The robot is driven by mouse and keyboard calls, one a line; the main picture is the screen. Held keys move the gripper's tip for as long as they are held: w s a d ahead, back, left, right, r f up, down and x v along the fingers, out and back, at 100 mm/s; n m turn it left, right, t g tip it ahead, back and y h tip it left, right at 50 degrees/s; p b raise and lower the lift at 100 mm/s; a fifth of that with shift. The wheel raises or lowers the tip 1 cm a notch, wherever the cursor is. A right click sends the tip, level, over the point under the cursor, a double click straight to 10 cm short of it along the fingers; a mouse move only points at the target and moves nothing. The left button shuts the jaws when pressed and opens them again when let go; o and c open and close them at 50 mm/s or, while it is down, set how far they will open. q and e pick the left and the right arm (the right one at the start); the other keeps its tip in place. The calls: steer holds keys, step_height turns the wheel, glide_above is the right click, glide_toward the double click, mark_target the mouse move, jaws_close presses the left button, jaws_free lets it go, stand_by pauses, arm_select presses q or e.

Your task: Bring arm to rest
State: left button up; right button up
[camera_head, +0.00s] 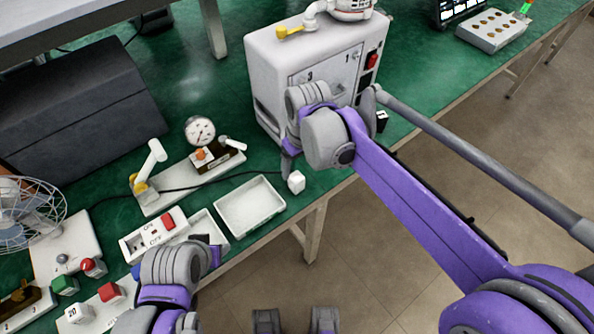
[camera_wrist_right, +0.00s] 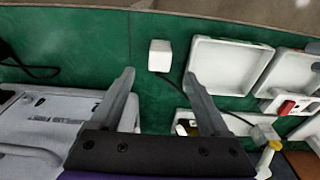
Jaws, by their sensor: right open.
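My right arm (camera_head: 420,200), purple and grey, reaches from the lower right over the green bench. Its gripper (camera_head: 290,165) is partly hidden by its own wrist, in front of the grey-white machine box. In the right wrist view the two fingers of my right gripper (camera_wrist_right: 160,78) stand wide apart with nothing between them. A small white cube (camera_head: 296,182) lies on the bench just past the fingertips; it also shows in the right wrist view (camera_wrist_right: 160,55). My left arm (camera_head: 170,280) is at the lower left; its fingers are mostly hidden by its wrist.
The machine box (camera_head: 285,60) stands close behind my right wrist. A white tray (camera_head: 262,222), a switch box (camera_head: 140,240), a gauge (camera_head: 200,131) and a fan (camera_head: 22,215) crowd the left bench. Open floor (camera_head: 350,265) lies in front of the bench edge.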

arm_select(q)
steer(key=shift+r, duration=0.2)
arm_select(e)
steer(key=shift+s+d+r, duration=0.1)
steer(key=shift+s+r, duration=0.05)
steer(key=shift+r, duration=1.4)
arm_select(q)
step_height(320, 180, up, 7)
steer(key=w+p, duration=0.1)
steer(key=p, duration=0.5)
steer(key=shift+w+f, duration=0.2)
steer(key=shift+w, duration=0.1)
arm_select(e)
steer(key=s+d+f+m+t, duration=0.1)
steer(key=s+d+m+t, duration=0.3)
steer(key=s+d, duration=1.1)
steer(key=s+m, duration=0.1)
steer(key=m, duration=0.2)
steer(key=shift+s+d+f+h, duration=0.2)
steer(key=shift+s+d+h, duration=0.05)
steer(key=shift+s+h, duration=0.15)
